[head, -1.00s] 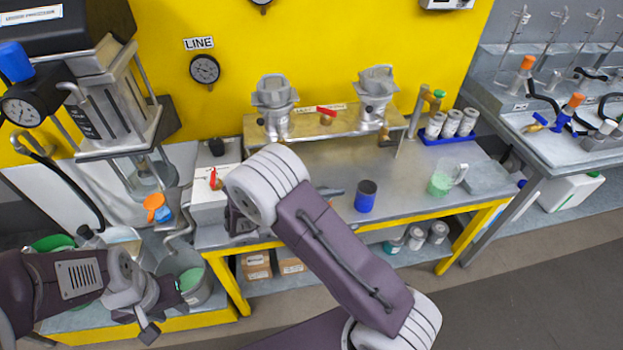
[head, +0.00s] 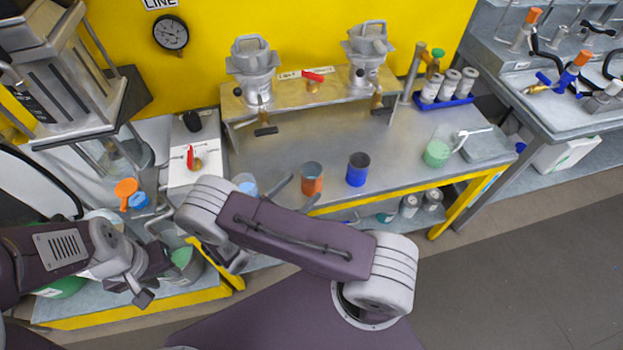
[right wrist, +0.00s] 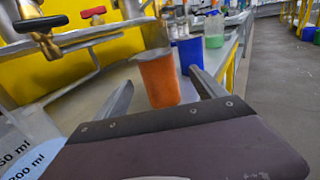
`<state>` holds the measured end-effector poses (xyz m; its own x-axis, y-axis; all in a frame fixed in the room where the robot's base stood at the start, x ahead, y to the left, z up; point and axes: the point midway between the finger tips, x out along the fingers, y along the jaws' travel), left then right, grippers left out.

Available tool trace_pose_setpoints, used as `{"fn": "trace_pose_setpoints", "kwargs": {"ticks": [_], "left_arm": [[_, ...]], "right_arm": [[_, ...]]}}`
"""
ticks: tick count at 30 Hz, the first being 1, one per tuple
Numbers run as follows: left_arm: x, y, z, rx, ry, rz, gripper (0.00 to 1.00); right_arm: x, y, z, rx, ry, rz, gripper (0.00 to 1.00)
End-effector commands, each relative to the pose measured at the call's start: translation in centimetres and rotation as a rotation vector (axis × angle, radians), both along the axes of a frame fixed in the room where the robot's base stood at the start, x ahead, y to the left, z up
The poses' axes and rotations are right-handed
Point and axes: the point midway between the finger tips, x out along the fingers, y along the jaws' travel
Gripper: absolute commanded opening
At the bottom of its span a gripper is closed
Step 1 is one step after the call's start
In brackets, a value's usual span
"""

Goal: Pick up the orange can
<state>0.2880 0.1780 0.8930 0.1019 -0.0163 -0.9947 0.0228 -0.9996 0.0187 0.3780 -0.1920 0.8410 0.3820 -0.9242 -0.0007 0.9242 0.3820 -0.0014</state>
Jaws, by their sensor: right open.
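The orange can (head: 312,182) stands upright on the metal bench, left of the blue can (head: 357,172). My right gripper (head: 303,189) is open, its fingers pointing at the orange can close to its left and near sides. In the right wrist view the orange can (right wrist: 159,82) shows between the two spread fingers of my right gripper (right wrist: 162,77). I cannot tell how far it is inside them; nothing is gripped. My left gripper (head: 150,283) is low at the left, away from the cans, and its jaw opening is unclear.
The blue can also shows behind the orange one in the right wrist view (right wrist: 190,54). A marked beaker (right wrist: 28,140) is close at the lower left there. Valves overhang the bench's back.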

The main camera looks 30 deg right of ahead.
Motion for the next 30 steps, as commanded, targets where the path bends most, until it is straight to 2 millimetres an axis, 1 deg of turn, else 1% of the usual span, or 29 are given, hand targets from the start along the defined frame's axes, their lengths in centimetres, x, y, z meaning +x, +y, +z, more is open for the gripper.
{"fn": "trace_pose_setpoints", "kwargs": {"ticks": [1,6,8,12,15,22,23,24,26,27,30], "left_arm": [[0.0,0.0,0.2,0.0,0.0,0.0,0.36],[0.0,0.0,0.2,0.0,0.0,0.0,0.36],[0.0,0.0,0.4,0.0,0.0,0.0,0.36],[0.0,0.0,0.8,0.0,0.0,0.0,0.36],[0.0,0.0,0.8,0.0,0.0,0.0,0.36],[0.0,0.0,0.8,0.0,0.0,0.0,0.36],[0.0,0.0,0.8,0.0,0.0,0.0,0.36],[0.0,0.0,0.8,0.0,0.0,0.0,0.36],[0.0,0.0,0.8,0.0,0.0,0.0,0.36],[0.0,0.0,0.8,0.0,0.0,0.0,0.36],[0.0,0.0,0.8,0.0,0.0,0.0,0.36]], "right_arm": [[0.2,-0.5,0.1,-0.001,0.002,-0.001,0.8],[0.5,-1.1,0.0,0.0,0.001,-0.001,0.8],[0.9,-2.0,-0.1,0.0,0.001,-0.004,0.8],[2.1,-4.3,-0.4,-0.001,0.002,-0.004,0.8],[2.5,-5.2,-0.5,0.0,0.0,-0.002,0.8],[2.6,-5.4,-0.5,0.001,-0.001,0.001,0.8],[2.6,-5.4,-0.5,0.001,-0.001,0.001,0.75],[2.6,-5.4,-0.5,0.001,-0.001,0.001,0.64],[2.6,-5.4,-0.5,0.001,-0.001,0.001,0.47],[2.6,-5.4,-0.5,0.001,0.0,0.001,0.36],[2.6,-5.4,-0.5,0.001,-0.001,0.0,0.12]]}}
